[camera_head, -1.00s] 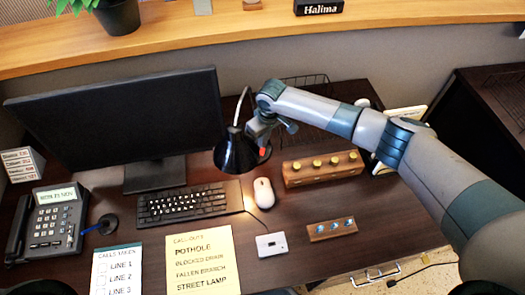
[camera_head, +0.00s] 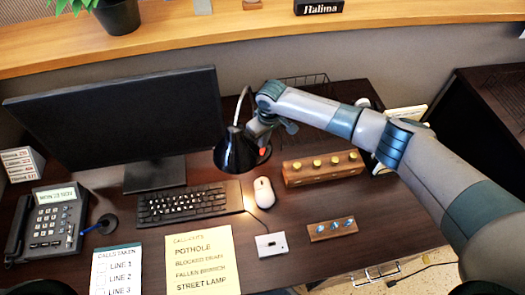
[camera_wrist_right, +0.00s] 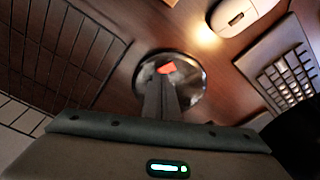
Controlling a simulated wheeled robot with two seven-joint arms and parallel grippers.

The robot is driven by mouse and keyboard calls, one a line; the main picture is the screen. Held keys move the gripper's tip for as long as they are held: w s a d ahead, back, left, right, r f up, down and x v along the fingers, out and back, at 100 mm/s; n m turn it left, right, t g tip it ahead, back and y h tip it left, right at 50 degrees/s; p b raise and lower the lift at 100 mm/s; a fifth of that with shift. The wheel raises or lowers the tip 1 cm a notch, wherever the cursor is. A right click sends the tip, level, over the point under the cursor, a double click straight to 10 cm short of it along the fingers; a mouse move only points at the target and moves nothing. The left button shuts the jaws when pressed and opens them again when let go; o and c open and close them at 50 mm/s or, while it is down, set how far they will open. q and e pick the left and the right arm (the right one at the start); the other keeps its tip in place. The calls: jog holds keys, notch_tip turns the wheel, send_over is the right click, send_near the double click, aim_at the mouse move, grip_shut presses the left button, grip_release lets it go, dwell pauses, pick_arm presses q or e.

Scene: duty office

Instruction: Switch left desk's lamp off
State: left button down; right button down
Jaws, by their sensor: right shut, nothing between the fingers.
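The desk lamp has a black shade (camera_head: 236,152) and a thin silver neck, and it stands behind the keyboard to the right of the monitor. A warm patch of light lies on the desk by the mouse. A red switch (camera_wrist_right: 166,68) sits on the lamp's round shiny base (camera_wrist_right: 193,88) in the right wrist view. My right gripper (camera_head: 264,149) is shut and empty, close beside the shade. In the right wrist view its fingertips (camera_wrist_right: 166,80) are over the base, at the red switch; I cannot tell whether they touch it. My left gripper is not in view.
A monitor (camera_head: 115,115), keyboard (camera_head: 190,203) and white mouse (camera_head: 264,192) are left of and in front of the lamp. Wooden blocks with gold knobs (camera_head: 322,169) and blue knobs (camera_head: 332,229) stand to the right. A wire basket (camera_wrist_right: 60,50) is close beside the base.

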jog(key=shift+f+b, duration=0.3)
jog(key=shift+f, duration=0.25)
dwell(0.4)
notch_tip(320, 180, up, 7)
jog(key=p, duration=0.7)
dwell(0.9)
